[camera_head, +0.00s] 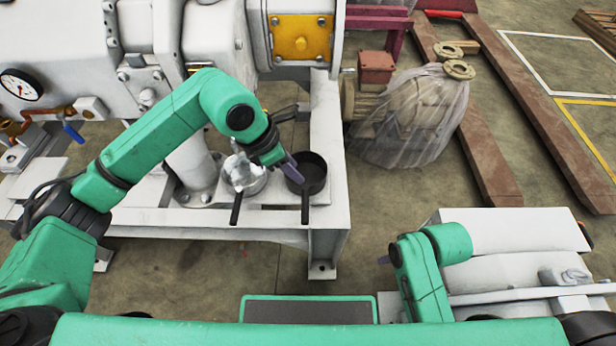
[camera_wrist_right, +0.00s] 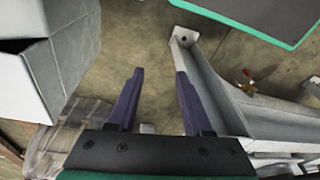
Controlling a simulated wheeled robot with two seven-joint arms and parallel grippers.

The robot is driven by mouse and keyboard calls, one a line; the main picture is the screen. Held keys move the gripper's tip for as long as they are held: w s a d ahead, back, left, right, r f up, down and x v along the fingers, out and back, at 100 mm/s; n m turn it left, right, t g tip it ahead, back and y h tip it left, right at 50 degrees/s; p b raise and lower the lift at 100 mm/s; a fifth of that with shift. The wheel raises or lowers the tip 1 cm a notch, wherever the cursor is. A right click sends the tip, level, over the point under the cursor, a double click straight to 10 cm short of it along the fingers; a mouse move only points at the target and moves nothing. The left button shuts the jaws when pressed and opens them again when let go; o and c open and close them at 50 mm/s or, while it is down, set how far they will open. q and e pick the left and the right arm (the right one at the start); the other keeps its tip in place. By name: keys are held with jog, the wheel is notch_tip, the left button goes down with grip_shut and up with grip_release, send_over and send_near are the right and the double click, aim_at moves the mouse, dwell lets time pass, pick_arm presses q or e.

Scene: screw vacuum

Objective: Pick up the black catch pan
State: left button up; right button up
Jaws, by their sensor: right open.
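The black catch pan (camera_head: 314,182) sits on the white machine base, its handle pointing toward me over the front edge. It is round and open at the top. My left gripper (camera_head: 291,168) reaches over it from the upper left, with a purple finger at the pan's left side. I cannot tell whether that finger touches the pan or how far the jaws are apart. My right gripper (camera_wrist_right: 156,72) is open and empty above the floor in the right wrist view. The pan does not clearly show in that view.
A second dark-handled pan with shiny, crumpled pale contents (camera_head: 243,178) stands just left of the black pan. The large white machine (camera_head: 215,35) rises behind. A plastic-wrapped part (camera_head: 415,115) stands on the floor to the right. Bare floor lies in front of the machine base.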

aim_at(305, 190)
pick_arm(q)
jog(key=x, duration=0.5)
jog(key=shift+f+b, duration=0.1)
jog(key=shift+b, duration=0.25)
jog(key=x, duration=0.2)
jog(key=b+x, duration=0.1)
jog(key=x, duration=0.1)
jog(key=shift+s+d+f, duration=0.1)
jog(key=shift+d+f, duration=0.15)
jog(key=shift+d, duration=0.1)
grip_shut()
pick_arm(e)
jog(key=a, duration=0.1)
jog(key=w+a+f+t+y, duration=0.1)
jog(key=w+a+t, duration=0.1)
jog(key=shift+w+a+f+n, duration=0.25)
jog(key=shift+f+n, duration=0.05)
jog(key=shift+f, duration=0.1)
pick_arm(q)
jog(key=shift+r, duration=0.1)
